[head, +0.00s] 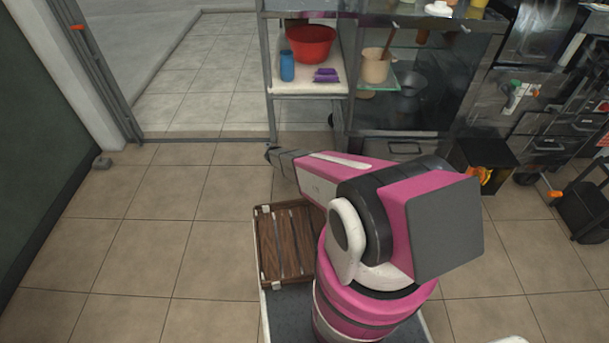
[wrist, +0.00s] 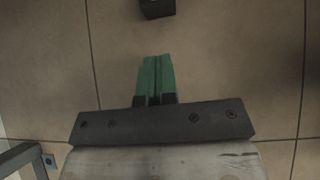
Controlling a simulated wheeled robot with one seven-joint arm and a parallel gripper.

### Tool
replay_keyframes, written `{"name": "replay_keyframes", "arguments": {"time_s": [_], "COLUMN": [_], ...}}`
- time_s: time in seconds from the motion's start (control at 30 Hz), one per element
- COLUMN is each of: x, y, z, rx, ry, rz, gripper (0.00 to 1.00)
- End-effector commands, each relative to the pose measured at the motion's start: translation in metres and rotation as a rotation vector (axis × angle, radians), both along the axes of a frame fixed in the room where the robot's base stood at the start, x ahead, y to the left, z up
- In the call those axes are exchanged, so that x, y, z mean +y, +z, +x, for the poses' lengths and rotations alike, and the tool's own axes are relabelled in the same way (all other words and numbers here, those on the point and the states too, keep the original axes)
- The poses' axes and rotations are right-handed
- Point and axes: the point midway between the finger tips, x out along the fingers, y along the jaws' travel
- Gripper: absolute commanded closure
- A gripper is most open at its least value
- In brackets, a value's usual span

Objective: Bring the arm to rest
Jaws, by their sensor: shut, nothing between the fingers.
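My gripper (wrist: 153,62) shows in the wrist view with its two green fingers side by side and shut, nothing between them. Tiled floor (wrist: 215,60) is behind the fingers. In the head view my pink and grey arm (head: 345,185) is folded above my base, and one dark end points left toward the shelf. I cannot make out the gripper fingers in the head view.
A slatted wooden crate (head: 284,243) sits beside my arm. A shelf unit (head: 310,88) ahead holds a red bowl (head: 311,43), a blue can (head: 287,66) and a beige pot (head: 375,66). A black bin (head: 484,162) stands at right.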

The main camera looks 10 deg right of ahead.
Motion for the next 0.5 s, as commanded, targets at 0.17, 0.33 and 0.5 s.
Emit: {"name": "replay_keyframes", "arguments": {"time_s": [0.17, 0.33, 0.5], "x": [0.017, 0.023, 0.023], "y": [0.018, 0.024, 0.027], "z": [0.003, 0.004, 0.003], "rx": [-0.001, -0.001, -0.003], "ry": [0.001, 0.001, -0.004], "rz": [0.0, 0.0, 0.002], "gripper": [1.0, 1.0, 1.0]}}
